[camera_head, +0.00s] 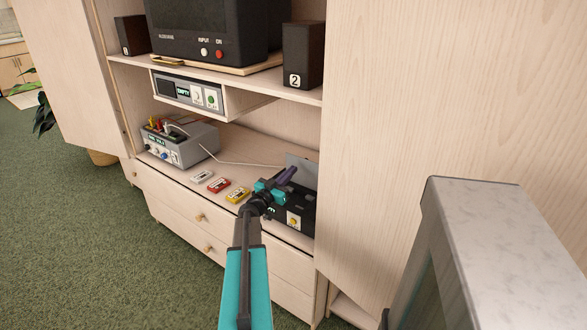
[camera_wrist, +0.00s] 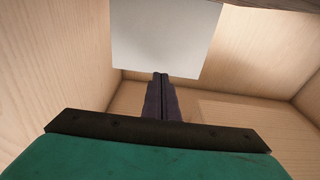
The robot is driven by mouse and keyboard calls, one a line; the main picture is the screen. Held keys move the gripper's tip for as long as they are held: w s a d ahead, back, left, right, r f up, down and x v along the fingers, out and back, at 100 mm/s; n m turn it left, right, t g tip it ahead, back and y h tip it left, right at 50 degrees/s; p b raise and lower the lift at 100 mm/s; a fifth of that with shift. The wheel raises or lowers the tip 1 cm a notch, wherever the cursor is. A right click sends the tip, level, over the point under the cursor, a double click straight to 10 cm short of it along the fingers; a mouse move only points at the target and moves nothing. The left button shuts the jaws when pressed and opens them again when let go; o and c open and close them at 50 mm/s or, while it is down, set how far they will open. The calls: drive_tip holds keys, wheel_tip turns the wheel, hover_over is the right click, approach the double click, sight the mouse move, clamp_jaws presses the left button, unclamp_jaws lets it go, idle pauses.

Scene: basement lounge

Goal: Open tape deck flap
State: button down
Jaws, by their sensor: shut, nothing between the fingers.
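The tape deck (camera_head: 307,224) is a black box with a yellow button on its front, standing on the lower shelf at the right. A thin grey flap (camera_head: 304,166) stands raised at its back; it also shows as a pale panel at the top of the wrist view (camera_wrist: 166,36). My gripper (camera_head: 290,173) is over the deck, its dark purple fingers shut and empty, just in front of the flap. In the wrist view the fingertips (camera_wrist: 160,76) overlap the flap's lower edge; I cannot tell whether they touch it. My gripper hides part of the deck's top.
White (camera_head: 202,177), red (camera_head: 219,186) and yellow (camera_head: 238,195) cassettes lie left of the deck. A grey device (camera_head: 184,148) with a cable stands further left. The upper shelf (camera_head: 290,91) and the cabinet's right panel (camera_head: 365,150) bound the space.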

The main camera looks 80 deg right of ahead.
drive_tip(key=r+v, duration=0.1)
drive_tip(key=v, duration=0.8)
drive_tip(key=shift+a, duration=0.3)
drive_tip(key=shift+w, duration=0.15)
